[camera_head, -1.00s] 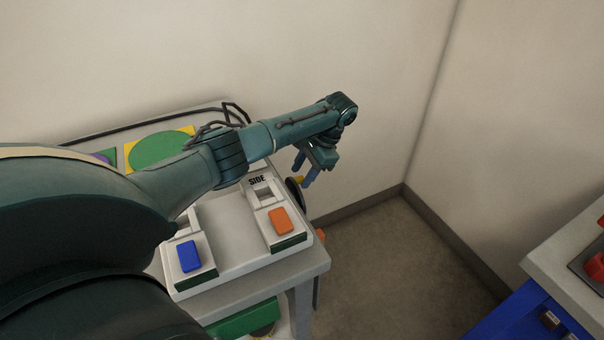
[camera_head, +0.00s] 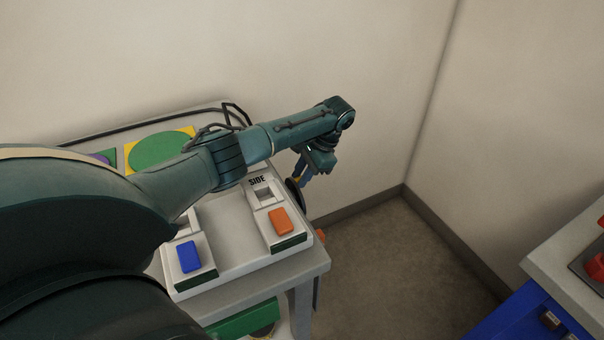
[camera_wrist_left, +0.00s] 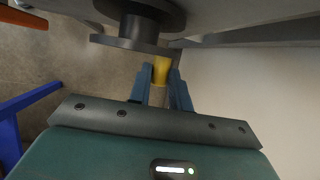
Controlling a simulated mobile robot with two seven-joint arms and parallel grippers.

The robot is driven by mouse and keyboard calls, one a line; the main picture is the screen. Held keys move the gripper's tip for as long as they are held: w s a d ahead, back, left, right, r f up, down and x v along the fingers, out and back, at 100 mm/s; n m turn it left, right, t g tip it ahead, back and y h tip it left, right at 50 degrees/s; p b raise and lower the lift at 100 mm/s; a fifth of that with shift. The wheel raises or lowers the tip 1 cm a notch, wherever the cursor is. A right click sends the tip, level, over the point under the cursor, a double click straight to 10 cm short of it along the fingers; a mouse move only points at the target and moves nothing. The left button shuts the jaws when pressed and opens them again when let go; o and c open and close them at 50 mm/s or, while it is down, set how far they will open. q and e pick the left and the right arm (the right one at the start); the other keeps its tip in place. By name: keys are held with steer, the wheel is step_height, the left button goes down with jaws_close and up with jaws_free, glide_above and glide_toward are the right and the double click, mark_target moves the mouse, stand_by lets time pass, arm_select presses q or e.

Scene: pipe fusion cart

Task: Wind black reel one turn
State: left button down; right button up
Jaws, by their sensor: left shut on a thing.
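The black reel (camera_wrist_left: 138,22) shows at the top of the left wrist view, mounted on the side of the grey cart. In the head view only its dark edge (camera_head: 294,193) shows at the cart's right side. A yellow handle (camera_wrist_left: 161,68) stands out from the reel. My left gripper (camera_wrist_left: 162,82) is shut on this yellow handle, with a blue finger on each side of it. In the head view my left gripper (camera_head: 301,178) is beside the reel, partly hiding the handle. My right gripper is not in view.
The cart top (camera_head: 312,258) carries a white panel marked SIDE with an orange block (camera_head: 281,221) and a blue block (camera_head: 190,256). A green disc (camera_head: 158,151) lies behind. Walls stand behind and right. A blue cabinet (camera_head: 510,318) is at lower right; floor between is clear.

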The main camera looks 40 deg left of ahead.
arm_select(q)
steer(key=shift+s+d+r+n+t+y+p, duration=0.2)
steer(key=shift+d+t+y+p, duration=0.3)
steer(key=shift+y+p, duration=0.8)
steer(key=shift+s+d+r+n+t+y+p, duration=0.1)
steer(key=shift+s+d+n+t+y+p, duration=0.45)
steer(key=shift+p, duration=1.25)
steer(key=shift+w+d+r+m+t+y+p, duration=0.1)
steer(key=shift+d+t+y+p, duration=0.25)
steer(key=shift+y+p, duration=1)
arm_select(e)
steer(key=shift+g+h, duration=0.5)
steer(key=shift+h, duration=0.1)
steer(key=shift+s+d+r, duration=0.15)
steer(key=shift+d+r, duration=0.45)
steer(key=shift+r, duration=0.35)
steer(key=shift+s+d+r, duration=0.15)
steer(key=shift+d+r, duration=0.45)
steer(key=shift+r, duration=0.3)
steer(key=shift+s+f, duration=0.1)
arm_select(q)
steer(key=c, duration=1.5)
jaws_free()
steer(key=shift+o, duration=1)
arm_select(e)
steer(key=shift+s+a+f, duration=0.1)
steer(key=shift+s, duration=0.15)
